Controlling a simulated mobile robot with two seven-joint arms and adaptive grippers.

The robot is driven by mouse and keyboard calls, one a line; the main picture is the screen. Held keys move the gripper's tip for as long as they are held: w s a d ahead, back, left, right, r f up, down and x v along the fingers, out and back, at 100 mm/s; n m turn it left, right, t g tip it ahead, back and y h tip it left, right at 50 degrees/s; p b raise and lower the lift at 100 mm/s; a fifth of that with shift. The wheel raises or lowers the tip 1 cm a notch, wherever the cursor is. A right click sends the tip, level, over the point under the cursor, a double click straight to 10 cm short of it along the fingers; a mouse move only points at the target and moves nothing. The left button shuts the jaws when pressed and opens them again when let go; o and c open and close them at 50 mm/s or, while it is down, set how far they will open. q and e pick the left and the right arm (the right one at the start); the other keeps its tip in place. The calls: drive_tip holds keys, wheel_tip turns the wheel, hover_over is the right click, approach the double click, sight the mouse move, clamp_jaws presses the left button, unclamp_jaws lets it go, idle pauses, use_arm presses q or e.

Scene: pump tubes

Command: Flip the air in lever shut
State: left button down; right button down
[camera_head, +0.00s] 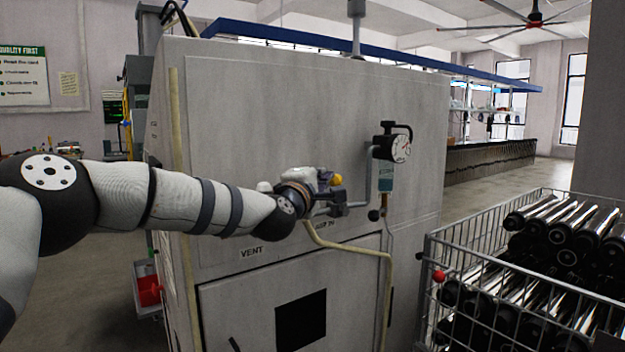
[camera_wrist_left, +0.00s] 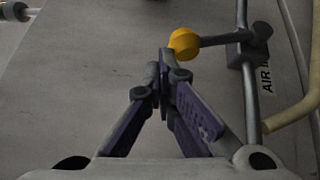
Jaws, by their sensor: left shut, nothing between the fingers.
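The air in lever (camera_wrist_left: 215,41) is a dark arm with a yellow knob (camera_wrist_left: 184,42). In the left wrist view it sticks out crosswise from its valve (camera_wrist_left: 247,46) on a metal pipe, beside the "AIR IN" label (camera_wrist_left: 267,75). In the head view the left gripper (camera_head: 325,184) partly hides the lever. My right gripper is not in view.
A large grey cabinet (camera_head: 240,110) carries the valve, a pressure gauge (camera_head: 400,148) and a tan hose (camera_head: 345,245). A "VENT" label (camera_head: 251,252) is at lower left. A wire basket (camera_head: 470,232) of dark tubes stands at the right. Open floor lies behind.

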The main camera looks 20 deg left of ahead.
use_arm(q)
drive_tip(key=shift+w+d+r, duration=0.3)
drive_tip(key=shift+w+d, duration=0.05)
drive_tip(key=shift+w, duration=0.15)
drive_tip(key=shift+w+d+r, duration=0.25)
drive_tip(key=shift+w+d, duration=0.1)
drive_tip(key=shift+w, duration=0.1)
drive_tip(key=shift+r, duration=0.1)
idle(1.2)
drive_tip(key=s+f, duration=0.1)
drive_tip(key=s, duration=1.1)
drive_tip(key=shift+a+f, duration=0.2)
drive_tip(key=shift+a, duration=0.1)
